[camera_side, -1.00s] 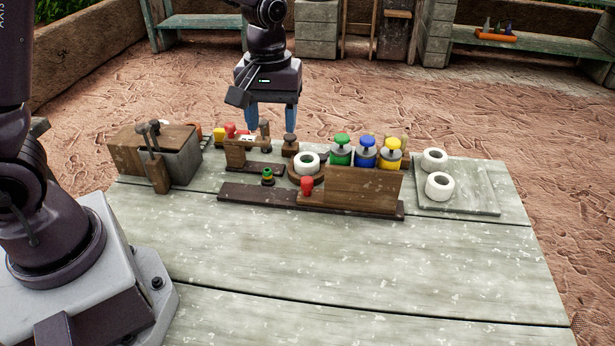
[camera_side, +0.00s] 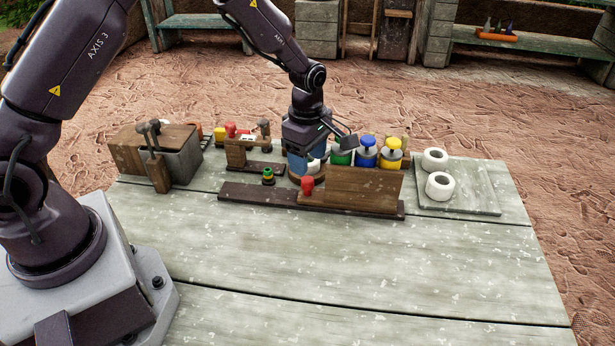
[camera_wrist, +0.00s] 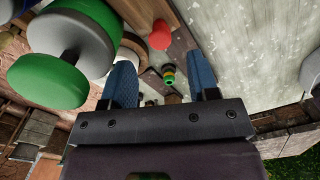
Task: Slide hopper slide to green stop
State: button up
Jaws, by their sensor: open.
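The hopper slide is a brown wooden panel (camera_side: 362,188) with a red knob (camera_side: 307,185) at its left end, on a dark rail (camera_side: 245,195). The green stop (camera_side: 268,176) stands left of the red knob, with clear space between them.
A wooden box with levers (camera_side: 155,155) is at left. White rings (camera_side: 438,185) lie on a board at right. The front table is clear.

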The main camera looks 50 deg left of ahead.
aim_at(308, 179)
notch_tip(308, 179, down, 6)
jog(key=shift+r, duration=0.15)
